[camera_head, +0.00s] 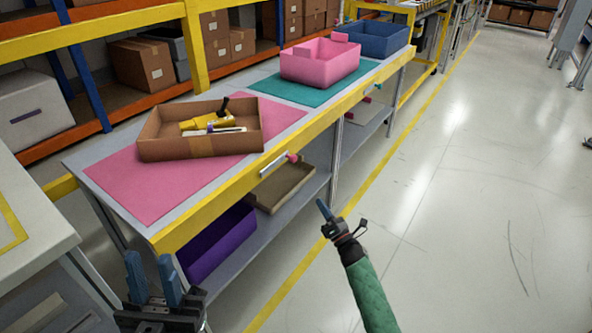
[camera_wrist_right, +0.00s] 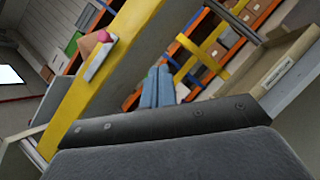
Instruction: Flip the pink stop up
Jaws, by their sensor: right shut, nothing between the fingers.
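The pink stop (camera_head: 292,157) is a small pink piece at the right end of a pale metal strip (camera_head: 274,163) on the yellow front edge of the bench. In the right wrist view the pink stop (camera_wrist_right: 104,36) shows at upper left, beside the strip. My right gripper (camera_head: 322,208) is shut and empty, in front of the bench, to the right of and below the stop, apart from it. Its blue fingers also show in the right wrist view (camera_wrist_right: 157,85). My left gripper (camera_head: 150,270) is open and empty at the lower left, away from the stop.
The bench holds a cardboard box (camera_head: 200,146) with a yellow tool on a pink mat (camera_head: 150,190), and a pink bin (camera_head: 318,66) on a teal mat. The lower shelf holds a purple bin (camera_head: 218,243) and a brown tray (camera_head: 281,187). The floor at right is mostly clear.

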